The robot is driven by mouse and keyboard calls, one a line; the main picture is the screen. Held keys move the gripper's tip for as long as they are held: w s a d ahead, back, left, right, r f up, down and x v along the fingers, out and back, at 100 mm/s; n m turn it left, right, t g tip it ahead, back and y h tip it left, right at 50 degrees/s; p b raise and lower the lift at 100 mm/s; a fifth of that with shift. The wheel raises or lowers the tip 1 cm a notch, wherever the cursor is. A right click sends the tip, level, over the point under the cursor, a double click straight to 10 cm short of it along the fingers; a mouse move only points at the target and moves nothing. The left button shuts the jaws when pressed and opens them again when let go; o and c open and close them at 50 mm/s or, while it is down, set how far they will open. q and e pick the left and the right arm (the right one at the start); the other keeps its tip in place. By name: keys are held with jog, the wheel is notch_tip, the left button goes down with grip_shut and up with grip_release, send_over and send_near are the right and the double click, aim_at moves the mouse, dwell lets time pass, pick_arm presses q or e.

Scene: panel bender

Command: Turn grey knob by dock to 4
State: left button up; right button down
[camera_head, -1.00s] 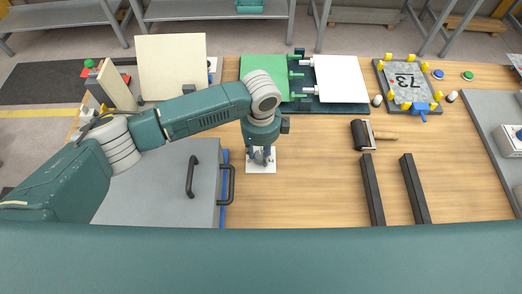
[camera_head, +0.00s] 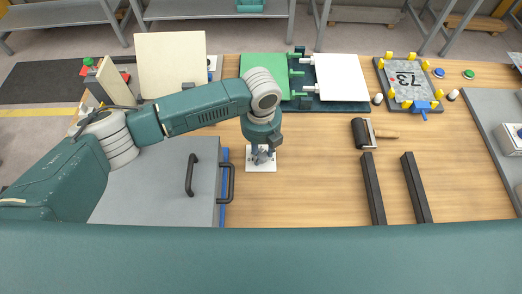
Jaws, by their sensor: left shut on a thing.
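A white square plate (camera_head: 261,169) lies on the wooden bench, near the middle of the view. The grey knob stands on this plate and is mostly hidden by my left gripper (camera_head: 262,156). The gripper points straight down over the plate and is shut on the knob. Any scale marks or numbers around the knob are too small or too covered to read. My right gripper is not in view.
Left of the plate is a grey box with dark handles (camera_head: 230,184). Behind are a green panel (camera_head: 264,68) and a white panel (camera_head: 340,78) on a dark green base. A roller (camera_head: 361,133) and two dark bars (camera_head: 416,187) lie right.

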aim_at(261, 153)
pick_arm(q)
jog(key=m, duration=0.3)
jog(key=m+b, duration=0.1)
jog(key=m, duration=0.2)
jog(key=shift+w+r, duration=0.1)
jog(key=shift+w, duration=0.1)
jog(key=m+b, duration=0.1)
jog(key=m, duration=0.4)
jog(key=shift+d+r+m+b, duration=0.1)
jog(key=shift+m+b, duration=0.25)
jog(key=shift+m, duration=0.05)
jog(key=o, duration=1.2)
jog(key=shift+c, duration=0.2)
jog(key=shift+s, duration=0.1)
notch_tip(261, 153, up, 12)
